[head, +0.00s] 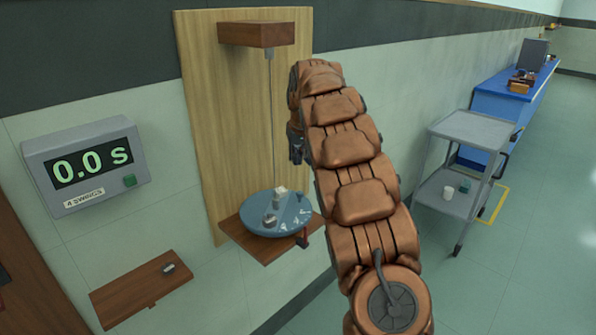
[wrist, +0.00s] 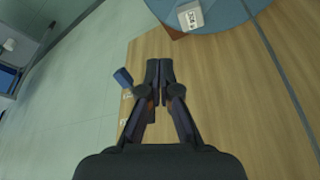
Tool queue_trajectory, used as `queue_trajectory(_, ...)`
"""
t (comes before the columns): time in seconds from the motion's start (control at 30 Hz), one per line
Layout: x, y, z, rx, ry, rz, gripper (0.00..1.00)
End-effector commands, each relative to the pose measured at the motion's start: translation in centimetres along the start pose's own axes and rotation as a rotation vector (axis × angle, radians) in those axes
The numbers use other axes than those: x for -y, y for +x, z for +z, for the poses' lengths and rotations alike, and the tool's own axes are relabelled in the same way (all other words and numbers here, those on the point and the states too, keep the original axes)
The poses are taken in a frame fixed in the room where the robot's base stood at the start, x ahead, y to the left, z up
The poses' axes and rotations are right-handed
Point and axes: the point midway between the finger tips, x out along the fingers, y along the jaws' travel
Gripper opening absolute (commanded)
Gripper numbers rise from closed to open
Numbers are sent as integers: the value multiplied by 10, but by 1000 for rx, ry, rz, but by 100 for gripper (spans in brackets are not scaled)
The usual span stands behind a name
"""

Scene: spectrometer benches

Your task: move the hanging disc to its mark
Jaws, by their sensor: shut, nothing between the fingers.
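The blue-grey disc (head: 252,217) hangs level on a thin rod (head: 271,120) from a wooden block (head: 257,34) on a wood backboard. White marks show on the disc's right part, and a small red-and-dark piece (head: 303,238) is at its right edge. A pale block and a small grey piece sit on top of it. In the wrist view the disc (wrist: 235,12) is at the top edge, partly cut off, with a labelled pale block (wrist: 190,16). My gripper (wrist: 159,68) is shut and empty, apart from the disc. In the head view my gripper (head: 296,148) is above and right of the disc, partly hidden by my arm.
A wooden shelf (head: 262,250) is below the disc. A timer (head: 85,165) reading 0.0 s is on the wall at left, above another shelf (head: 140,290) with a small dark item. A grey cart (head: 475,128) and blue bench (head: 503,98) stand at right. Floor between is open.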

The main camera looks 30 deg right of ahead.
Motion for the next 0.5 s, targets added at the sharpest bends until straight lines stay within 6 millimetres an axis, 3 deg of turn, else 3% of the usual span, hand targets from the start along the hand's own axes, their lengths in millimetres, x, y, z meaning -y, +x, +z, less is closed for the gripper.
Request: queue_trajectory(0.5,0,76,0,3,0,1,0)
